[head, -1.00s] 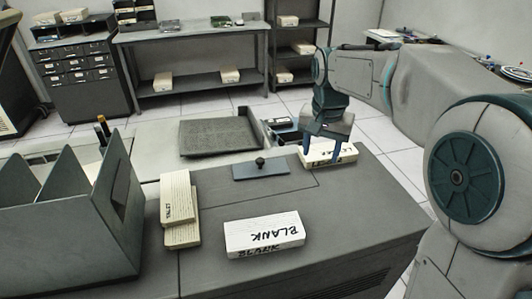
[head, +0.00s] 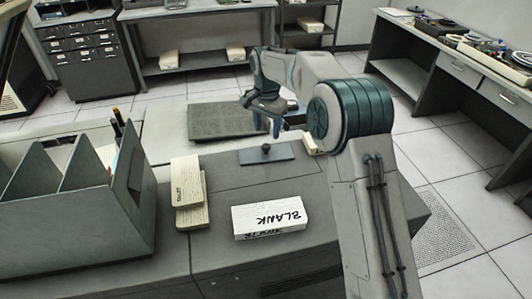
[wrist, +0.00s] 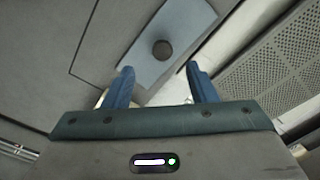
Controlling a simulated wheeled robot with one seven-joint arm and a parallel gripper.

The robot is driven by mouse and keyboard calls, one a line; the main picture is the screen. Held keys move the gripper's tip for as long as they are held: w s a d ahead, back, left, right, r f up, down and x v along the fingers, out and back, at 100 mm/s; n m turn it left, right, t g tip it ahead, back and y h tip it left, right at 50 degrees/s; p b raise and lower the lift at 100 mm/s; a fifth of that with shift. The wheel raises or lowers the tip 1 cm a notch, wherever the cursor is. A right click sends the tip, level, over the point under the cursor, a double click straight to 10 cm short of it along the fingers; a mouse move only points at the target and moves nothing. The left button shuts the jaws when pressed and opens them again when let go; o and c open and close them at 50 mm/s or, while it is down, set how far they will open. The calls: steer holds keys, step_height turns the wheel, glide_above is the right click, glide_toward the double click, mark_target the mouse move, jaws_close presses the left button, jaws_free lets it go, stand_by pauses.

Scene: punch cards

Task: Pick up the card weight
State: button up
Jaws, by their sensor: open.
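The card weight (head: 267,153) is a flat blue-grey plate with a small dark knob on top. It lies on the grey desk top, right of the middle stack of cards. My gripper (head: 268,124) hangs open and empty above and slightly behind it, fingers pointing down. In the wrist view the card weight (wrist: 150,60) lies ahead of the two blue fingers, its round knob roughly in line with the gap between them (wrist: 159,68). Nothing is between the fingers.
A white card block marked BLANK (head: 269,217) lies in front. Stacked cream card blocks (head: 188,195) and a grey divided rack (head: 75,215) stand left. A dark tray (head: 222,120) is behind the weight. Another card block (head: 311,143) is partly hidden by my arm.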

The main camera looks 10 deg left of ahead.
mark_target(266, 145)
step_height(266, 145, down, 8)
steer(key=shift+a+f+p, duration=0.1)
steer(key=shift+a+p, duration=0.05)
steer(key=shift+p, duration=1)
steer(key=shift+w, duration=0.1)
jaws_close()
